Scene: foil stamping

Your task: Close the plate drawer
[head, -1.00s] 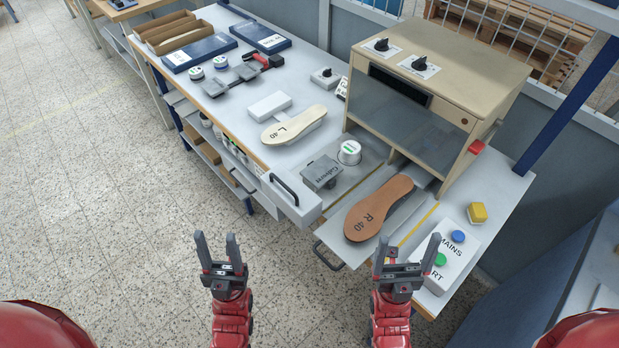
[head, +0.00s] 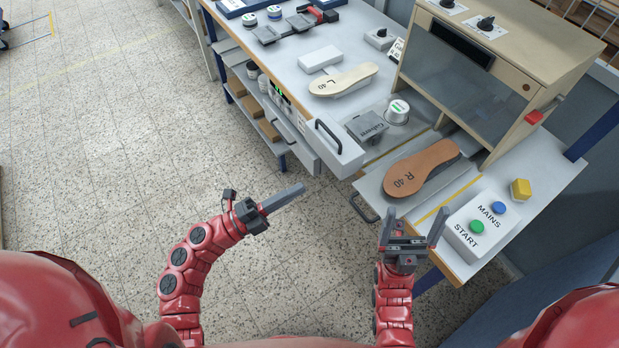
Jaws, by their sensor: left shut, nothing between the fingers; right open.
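A pulled-out drawer (head: 338,156) with a light front and a dark bar handle (head: 328,137) sticks out from the bench edge. Behind its front are a grey lettered plate (head: 367,127) and a white round tin (head: 398,112). Beside it on the right, a flat tray (head: 370,185) with its own dark handle (head: 364,207) is out too, bearing a brown insole marked R 40 (head: 420,168). My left gripper (head: 301,187) is shut and empty, pointing right, in front of the drawer and apart from its handle. My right gripper (head: 414,226) is open and empty, in front of the tray.
The press housing (head: 458,75) stands behind the drawers. A button box (head: 481,223) and yellow button (head: 520,189) sit at the right. A cream insole marked L 40 (head: 343,80) lies on the bench (head: 285,77).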

